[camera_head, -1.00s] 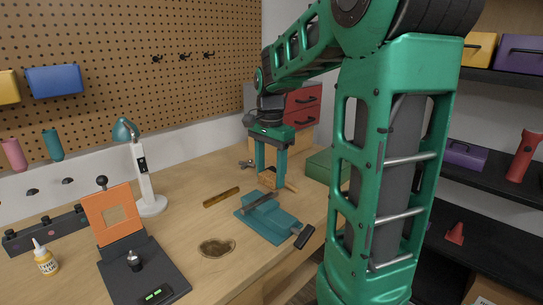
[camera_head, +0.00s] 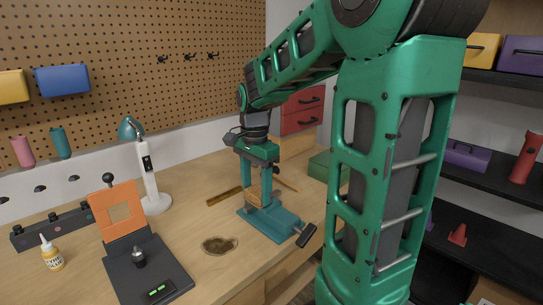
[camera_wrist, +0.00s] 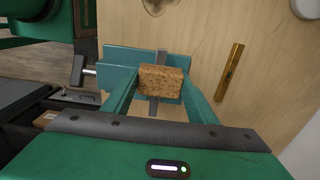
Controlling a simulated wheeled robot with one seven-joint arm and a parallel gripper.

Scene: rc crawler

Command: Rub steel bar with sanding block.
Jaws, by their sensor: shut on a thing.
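My gripper (camera_head: 258,201) is shut on the sanding block (camera_wrist: 160,79), a tan, cork-like block seen between the fingers in the wrist view. In the head view the block (camera_head: 256,192) is partly hidden by the fingers. The teal vise (camera_head: 279,225) sits on the bench beneath. The grey steel bar (camera_wrist: 154,106) lies in the vise and sticks out on both sides of the block in the wrist view. The block is over the bar; whether it touches it I cannot tell. In the head view the gripper mostly hides the bar.
A brass-coloured bar (camera_wrist: 229,72) lies beside the vise. A white lamp (camera_head: 150,180), an orange-framed stand (camera_head: 122,213) and a glue bottle (camera_head: 51,254) stand to the left. The vise handle (camera_head: 306,235) juts out right.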

